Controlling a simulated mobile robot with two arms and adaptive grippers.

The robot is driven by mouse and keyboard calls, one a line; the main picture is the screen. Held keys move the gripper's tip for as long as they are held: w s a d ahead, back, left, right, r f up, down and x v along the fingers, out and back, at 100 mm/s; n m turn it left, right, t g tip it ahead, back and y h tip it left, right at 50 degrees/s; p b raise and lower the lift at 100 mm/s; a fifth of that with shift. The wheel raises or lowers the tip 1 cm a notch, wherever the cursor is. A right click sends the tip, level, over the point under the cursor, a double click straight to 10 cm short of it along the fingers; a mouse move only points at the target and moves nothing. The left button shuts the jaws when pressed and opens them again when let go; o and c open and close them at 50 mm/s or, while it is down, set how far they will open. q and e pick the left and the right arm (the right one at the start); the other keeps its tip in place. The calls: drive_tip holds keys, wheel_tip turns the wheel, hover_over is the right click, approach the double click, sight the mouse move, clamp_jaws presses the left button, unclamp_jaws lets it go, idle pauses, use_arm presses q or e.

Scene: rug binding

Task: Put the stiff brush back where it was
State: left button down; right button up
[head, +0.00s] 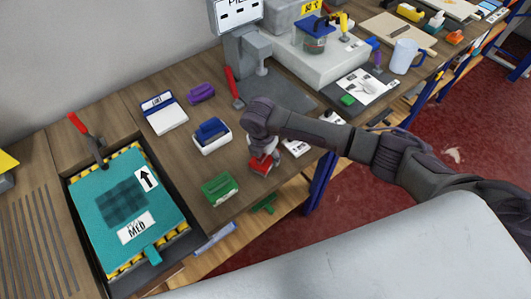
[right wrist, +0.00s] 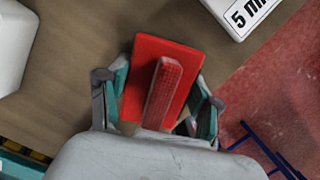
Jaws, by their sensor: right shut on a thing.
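A red brush-like block (head: 263,164) with a ridged grip on top is at the front edge of the wooden bench. My right gripper (head: 262,150) is shut on it from above. In the right wrist view the red block (right wrist: 178,62) sits between the two fingers of my right gripper (right wrist: 158,95). I cannot tell whether its underside touches the bench, and its bristles are hidden. My left gripper is not in view.
A green block (head: 219,188), a blue-and-white block (head: 212,137) and a purple block (head: 201,92) stand nearby on the bench (head: 190,160). A teal board (head: 100,200) lies at left. A white labelled block (right wrist: 240,12) is close to the right gripper.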

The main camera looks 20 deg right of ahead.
drive_tip(key=shift+f, duration=0.15)
drive_tip(key=o, duration=1.1)
drive_tip(key=shift+r, duration=0.3)
drive_tip(key=r, duration=0.4)
drive_tip(key=a+r+b, duration=0.1)
drive_tip(key=r, duration=0.2)
drive_tip(key=s+r, duration=0.1)
drive_tip(key=r, duration=0.3)
drive_tip(key=shift+s+a+r+b, duration=0.1)
drive_tip(key=shift+a+r+b, duration=0.05)
drive_tip(key=shift+r+b, duration=0.2)
